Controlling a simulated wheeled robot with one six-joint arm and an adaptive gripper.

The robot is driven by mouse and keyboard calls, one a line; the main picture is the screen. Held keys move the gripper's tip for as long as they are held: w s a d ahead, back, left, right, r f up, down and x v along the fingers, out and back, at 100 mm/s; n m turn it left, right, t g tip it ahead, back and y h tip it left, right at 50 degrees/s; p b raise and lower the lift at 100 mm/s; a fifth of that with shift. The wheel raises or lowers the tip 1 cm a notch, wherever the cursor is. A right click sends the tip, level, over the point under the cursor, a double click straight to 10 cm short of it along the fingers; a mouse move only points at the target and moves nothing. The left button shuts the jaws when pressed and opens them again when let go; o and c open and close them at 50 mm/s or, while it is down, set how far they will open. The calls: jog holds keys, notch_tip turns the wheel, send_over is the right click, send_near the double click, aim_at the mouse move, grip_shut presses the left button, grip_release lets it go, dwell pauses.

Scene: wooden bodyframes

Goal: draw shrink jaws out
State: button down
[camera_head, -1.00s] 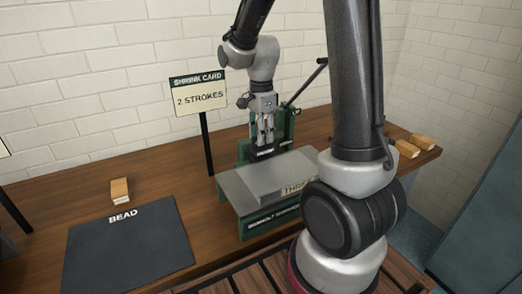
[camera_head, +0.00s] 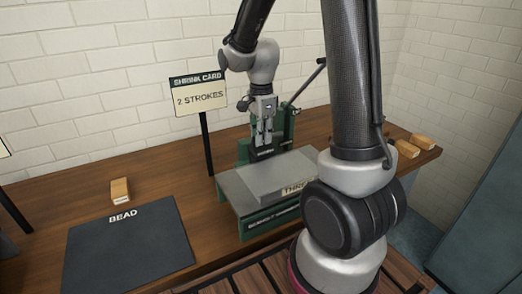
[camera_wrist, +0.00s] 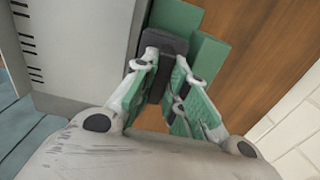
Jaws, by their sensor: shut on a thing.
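The green shrinker (camera_head: 283,128) stands on the bench, with a dark jaw block (camera_head: 262,154) at its left front. In the wrist view the jaw block (camera_wrist: 165,42) sits against the green body (camera_wrist: 205,60). My gripper (camera_head: 261,145) points down at the jaw block from above. In the wrist view my gripper (camera_wrist: 168,68) has its green-padded fingers around the block, shut on it. The lower part of the block is hidden. The shrinker's lever (camera_head: 304,84) rises to the right, ending in a dark knob.
A grey plate (camera_head: 270,177) on a green base lies in front of the shrinker. A "SHRINK CARD, 2 STROKES" sign (camera_head: 198,95) stands to the left. A dark mat (camera_head: 130,250) marked BEAD and a wooden block (camera_head: 120,190) lie further left. More blocks (camera_head: 407,149) lie at right.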

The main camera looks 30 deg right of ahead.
jog(key=shift+r, duration=0.7)
dwell(0.3)
jog(key=shift+r, duration=1.6)
